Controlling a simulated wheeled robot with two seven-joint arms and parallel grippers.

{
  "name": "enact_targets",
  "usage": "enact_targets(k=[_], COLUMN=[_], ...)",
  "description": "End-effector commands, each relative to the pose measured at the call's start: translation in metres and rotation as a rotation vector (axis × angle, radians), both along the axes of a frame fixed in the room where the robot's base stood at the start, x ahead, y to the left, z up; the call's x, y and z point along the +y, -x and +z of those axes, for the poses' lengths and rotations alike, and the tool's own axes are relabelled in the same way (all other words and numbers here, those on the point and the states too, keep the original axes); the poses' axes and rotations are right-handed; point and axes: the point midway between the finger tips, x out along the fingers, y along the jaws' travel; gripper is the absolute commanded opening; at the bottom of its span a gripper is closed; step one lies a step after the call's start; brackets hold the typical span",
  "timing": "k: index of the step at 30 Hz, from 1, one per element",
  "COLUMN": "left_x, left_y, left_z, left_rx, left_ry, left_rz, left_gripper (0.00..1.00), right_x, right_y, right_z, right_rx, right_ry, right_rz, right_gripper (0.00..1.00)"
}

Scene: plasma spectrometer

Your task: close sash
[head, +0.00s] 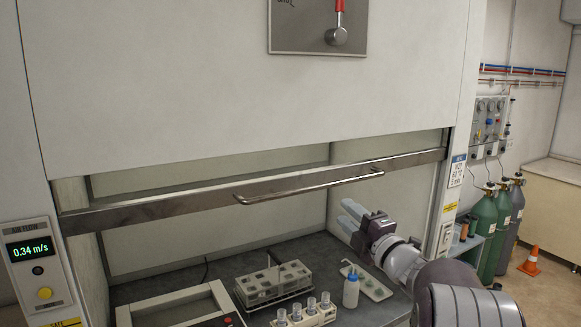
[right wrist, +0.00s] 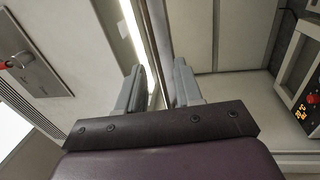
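The fume hood sash has a metal bottom rail (head: 215,194) and a bar handle (head: 310,186) along it; in the head view it stands partly open, with a gap above the work surface. My right gripper (head: 350,217) is in front of the opening, below and to the right of the handle. Its two grey fingers (right wrist: 156,90) are apart with nothing between them in the right wrist view, where a metal edge runs behind them. I cannot tell from the views that it touches the sash. My left gripper is not in view.
Inside the hood are a grey rack (head: 273,287), small vials in a holder (head: 303,315), a white bottle (head: 351,290) and a white tray (head: 374,286). An airflow display (head: 29,249) is at left. Gas cylinders (head: 487,235) and an orange cone (head: 530,261) stand at right.

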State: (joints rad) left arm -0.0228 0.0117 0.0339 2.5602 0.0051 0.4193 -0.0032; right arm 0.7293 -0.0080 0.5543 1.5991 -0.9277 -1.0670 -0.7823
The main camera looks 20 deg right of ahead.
Motion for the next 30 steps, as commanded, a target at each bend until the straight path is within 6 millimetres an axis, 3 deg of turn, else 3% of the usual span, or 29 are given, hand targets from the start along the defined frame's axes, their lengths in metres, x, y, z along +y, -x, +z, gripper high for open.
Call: enact_targets(k=[5,12,18,30], left_x=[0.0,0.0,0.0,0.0], left_y=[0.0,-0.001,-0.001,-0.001], left_z=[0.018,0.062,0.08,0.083], left_rx=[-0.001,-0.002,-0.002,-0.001], left_ry=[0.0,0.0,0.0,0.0], left_rz=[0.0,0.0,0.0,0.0], left_gripper=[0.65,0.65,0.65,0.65], right_x=[0.006,0.011,0.013,0.014], right_y=[-0.018,-0.081,-0.112,-0.124], right_z=[0.013,0.027,0.028,0.026], right_rx=[-0.021,-0.019,-0.019,-0.02], right_ry=[0.04,0.036,0.036,0.036], right_rz=[0.014,0.012,0.01,0.008], right_gripper=[0.35,0.35,0.35,0.35])
